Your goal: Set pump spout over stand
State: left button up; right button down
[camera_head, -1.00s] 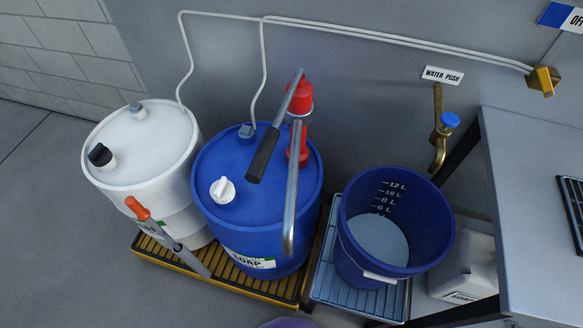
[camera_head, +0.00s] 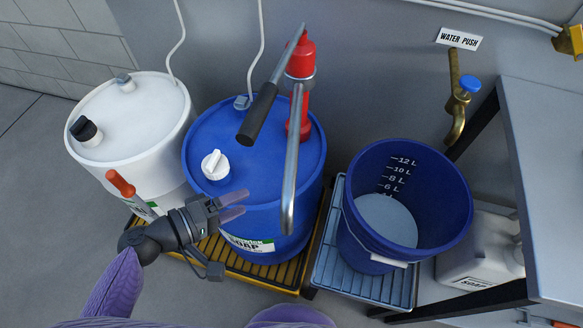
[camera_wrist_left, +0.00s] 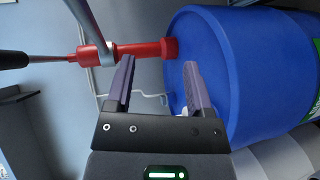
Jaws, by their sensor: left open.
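The red pump (camera_head: 299,62) stands on top of the blue soap drum (camera_head: 262,215). Its grey spout (camera_head: 290,165) reaches toward me over the drum's right side, its end left of the grated blue stand (camera_head: 325,262). The pump's black-gripped lever (camera_head: 262,110) points down-left. A blue bucket (camera_head: 440,225) with litre marks sits on the stand. My left gripper (camera_head: 245,203) is open and empty at the front of the drum, left of the spout end. In the left wrist view, the pump (camera_wrist_left: 145,50) and spout (camera_wrist_left: 93,30) lie beyond the open fingers (camera_wrist_left: 158,75). My right gripper is out of view.
A white drum (camera_head: 130,125) stands left, with an orange-handled tool (camera_head: 120,183) before it. Both drums rest on a yellow-edged grated pallet (camera_head: 270,280). A brass tap (camera_head: 456,110) and a grey bench (camera_head: 555,150) are right. A white jug (camera_head: 480,250) stands under the bench.

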aim_at(291, 164)
pick_arm(q)
notch_tip(291, 164, up, 7)
jog(key=d+h, duration=0.2)
jog(key=h, duration=0.1)
jog(key=shift+m+t, duration=0.3)
jog(key=shift+m, duration=0.1)
jog(key=x, duration=0.9)
jog(key=shift+w+d, duration=0.1)
jog(key=shift+d, duration=0.05)
grip_shut()
